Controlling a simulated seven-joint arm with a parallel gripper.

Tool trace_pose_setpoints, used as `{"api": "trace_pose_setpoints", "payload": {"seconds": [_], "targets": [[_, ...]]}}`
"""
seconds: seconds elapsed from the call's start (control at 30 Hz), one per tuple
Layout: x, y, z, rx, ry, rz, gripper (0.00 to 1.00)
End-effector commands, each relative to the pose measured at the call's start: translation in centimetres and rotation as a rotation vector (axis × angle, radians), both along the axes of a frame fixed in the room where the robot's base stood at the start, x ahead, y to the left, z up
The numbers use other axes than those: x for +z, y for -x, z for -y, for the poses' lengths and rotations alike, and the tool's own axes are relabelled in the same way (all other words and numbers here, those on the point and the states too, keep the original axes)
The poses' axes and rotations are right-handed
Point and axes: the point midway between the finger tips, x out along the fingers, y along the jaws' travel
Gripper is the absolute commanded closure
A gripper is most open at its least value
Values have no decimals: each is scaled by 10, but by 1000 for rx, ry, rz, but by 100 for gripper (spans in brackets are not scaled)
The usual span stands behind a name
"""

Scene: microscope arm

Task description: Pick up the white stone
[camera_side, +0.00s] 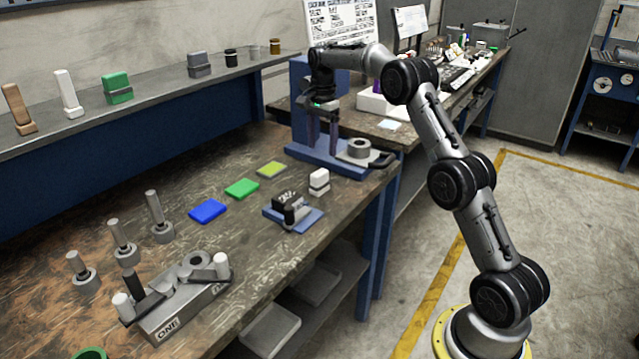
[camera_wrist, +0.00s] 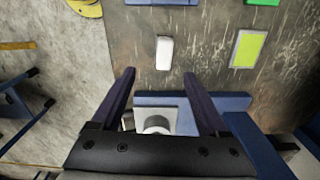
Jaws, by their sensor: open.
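The white stone (camera_side: 319,179) is a small pale block on the worn table, near its right edge in the side view. In the wrist view the stone (camera_wrist: 164,53) lies just beyond the fingertips, roughly centred between them. My gripper (camera_side: 322,142) points down with its two dark fingers apart and nothing between them. It is above the table, behind the stone in the side view, over the blue stand. In the wrist view the open gripper (camera_wrist: 159,74) does not touch the stone.
A blue stand (camera_side: 325,160) with a grey ring part is close to the gripper. A small blue fixture (camera_side: 293,218) sits in front of the stone. Blue (camera_side: 208,211), green (camera_side: 242,188) and yellow-green (camera_side: 271,169) pads lie to the left. Metal pegs (camera_side: 160,218) stand farther left.

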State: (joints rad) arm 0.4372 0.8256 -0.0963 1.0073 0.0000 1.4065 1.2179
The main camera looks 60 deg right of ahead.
Motion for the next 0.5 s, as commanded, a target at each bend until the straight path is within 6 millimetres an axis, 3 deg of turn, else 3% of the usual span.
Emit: {"api": "trace_pose_setpoints", "payload": {"seconds": [0.3, 0.5], "targets": [[-57, 1, -1, 1, -1, -3, 22], [-76, 0, -1, 2, 0, 1, 22]]}}
